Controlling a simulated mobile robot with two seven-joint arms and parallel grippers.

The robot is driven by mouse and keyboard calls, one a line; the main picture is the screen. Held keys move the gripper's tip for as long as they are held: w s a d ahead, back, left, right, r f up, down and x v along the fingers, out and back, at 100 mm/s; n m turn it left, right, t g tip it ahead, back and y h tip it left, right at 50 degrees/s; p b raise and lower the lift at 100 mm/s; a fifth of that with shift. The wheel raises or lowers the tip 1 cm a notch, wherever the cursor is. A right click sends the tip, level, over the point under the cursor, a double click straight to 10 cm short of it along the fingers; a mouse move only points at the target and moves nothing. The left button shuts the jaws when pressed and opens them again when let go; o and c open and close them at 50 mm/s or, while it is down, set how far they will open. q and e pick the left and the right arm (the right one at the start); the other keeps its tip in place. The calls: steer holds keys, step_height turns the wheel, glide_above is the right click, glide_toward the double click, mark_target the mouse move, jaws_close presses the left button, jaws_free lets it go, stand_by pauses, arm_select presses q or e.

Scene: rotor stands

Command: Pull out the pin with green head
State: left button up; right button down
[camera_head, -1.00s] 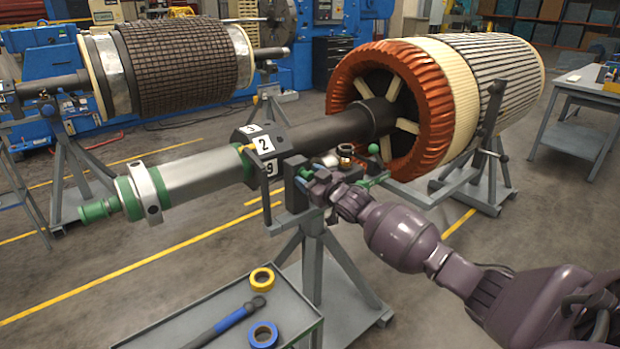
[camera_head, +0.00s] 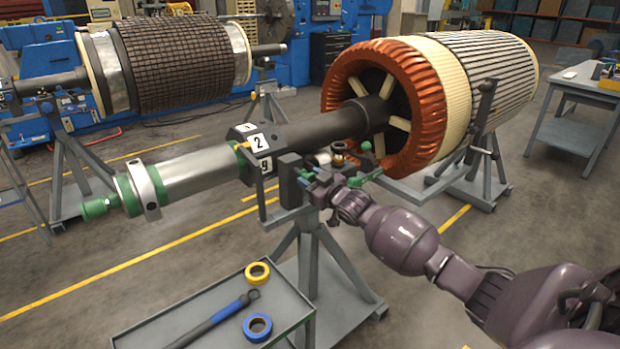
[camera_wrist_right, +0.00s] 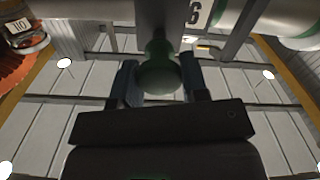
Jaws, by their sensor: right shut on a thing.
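The pin's round green head (camera_wrist_right: 160,78) sits between the two fingers of my right gripper (camera_wrist_right: 160,84) in the right wrist view. The fingers are shut on it, one on each side. In the head view my right gripper (camera_head: 311,181) is at the top of the near rotor stand (camera_head: 306,255), beside its grey upright block (camera_head: 290,180). The pin is mostly hidden there by the fingers. How far its shank sits in the stand cannot be seen. My left gripper is out of view.
The long rotor shaft (camera_head: 325,134) lies just behind my right gripper. A green ball knob (camera_head: 366,146) and a green lever (camera_head: 362,181) are close to my wrist. A grey tray (camera_head: 215,309) with tape rolls and a blue-handled tool stands in front.

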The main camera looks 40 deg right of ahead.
steer(key=c, duration=1.1)
jaws_free()
steer(key=shift+f, duration=0.15)
steer(key=o, duration=0.5)
steer(key=shift+s, duration=0.45)
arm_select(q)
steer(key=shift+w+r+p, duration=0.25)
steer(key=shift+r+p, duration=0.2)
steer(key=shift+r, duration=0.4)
arm_select(e)
steer(key=s, duration=1)
steer(key=shift+d, duration=0.4)
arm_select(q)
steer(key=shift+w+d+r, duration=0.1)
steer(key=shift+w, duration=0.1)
